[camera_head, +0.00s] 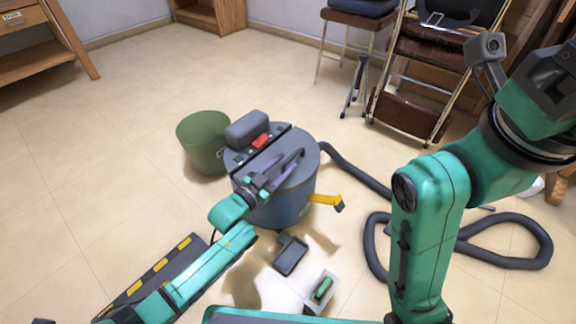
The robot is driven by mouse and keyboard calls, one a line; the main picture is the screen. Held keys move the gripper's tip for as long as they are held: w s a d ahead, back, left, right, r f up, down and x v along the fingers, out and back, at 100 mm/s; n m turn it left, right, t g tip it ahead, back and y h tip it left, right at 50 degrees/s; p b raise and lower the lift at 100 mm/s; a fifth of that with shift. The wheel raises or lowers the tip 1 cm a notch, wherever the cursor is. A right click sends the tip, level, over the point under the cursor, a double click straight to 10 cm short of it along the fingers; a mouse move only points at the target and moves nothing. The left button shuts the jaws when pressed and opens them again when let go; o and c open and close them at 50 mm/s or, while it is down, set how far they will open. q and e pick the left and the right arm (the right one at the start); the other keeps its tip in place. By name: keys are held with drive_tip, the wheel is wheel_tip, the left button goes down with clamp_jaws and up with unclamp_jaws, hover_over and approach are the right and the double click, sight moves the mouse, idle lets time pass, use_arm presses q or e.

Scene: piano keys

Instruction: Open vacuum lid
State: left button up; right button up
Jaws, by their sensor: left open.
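The vacuum (285,211) is a round blue-grey drum standing on the floor near the middle of the view. Its grey lid (305,152) is on top, with a dark handle block (246,127) and a red switch (261,141). The lid looks seated on the drum. My left gripper (291,163) is over the near part of the lid, its dark fingers apart and pointing across it. Whether the fingers touch the lid cannot be told. My right arm rises at the right, and its fingers are not visible.
A green bin (203,143) stands directly left of the vacuum. A dark hose (470,246) loops on the floor at the right. A small dark tray-like item (290,256) and a box (313,294) lie in front.

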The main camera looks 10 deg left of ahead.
use_arm(q)
drive_tip(key=shift+x, duration=1.2)
clamp_jaws()
drive_tip(key=shift+a, duration=0.1)
idle(0.4)
